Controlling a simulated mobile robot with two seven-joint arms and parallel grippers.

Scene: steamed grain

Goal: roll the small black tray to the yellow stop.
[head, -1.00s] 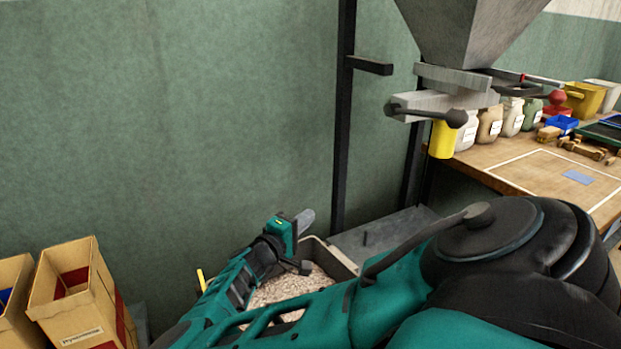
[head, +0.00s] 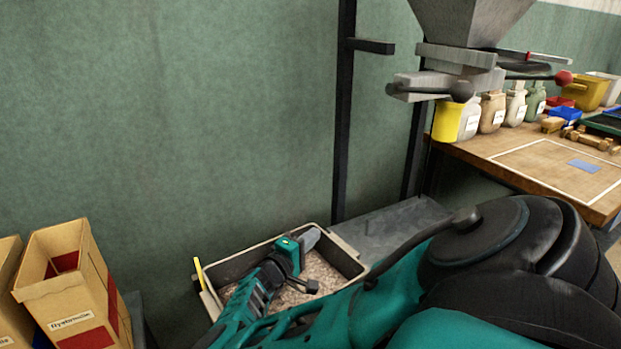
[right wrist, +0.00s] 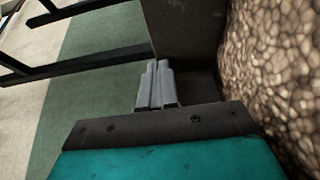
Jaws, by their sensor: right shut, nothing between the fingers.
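The small dark tray (head: 349,262) is an open bin with a pale rim, filled with speckled grain, low by the wall. The yellow stop (head: 201,273) looks like a thin upright yellow piece at the tray's left end. My right gripper (head: 310,238) is shut and empty, by the tray's far side. In the right wrist view its grey fingers (right wrist: 157,84) are together beside a dark wall, with grain (right wrist: 275,75) to the right. I cannot tell whether they touch the tray. My right arm hides the tray's near side. My left gripper is not in view.
A grey metal plate (head: 395,226) lies right of the tray, beside black posts (head: 345,120). A hopper (head: 470,22) hangs above. Cardboard boxes (head: 85,290) stand at left. A workbench (head: 520,150) with jars and bins is at right.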

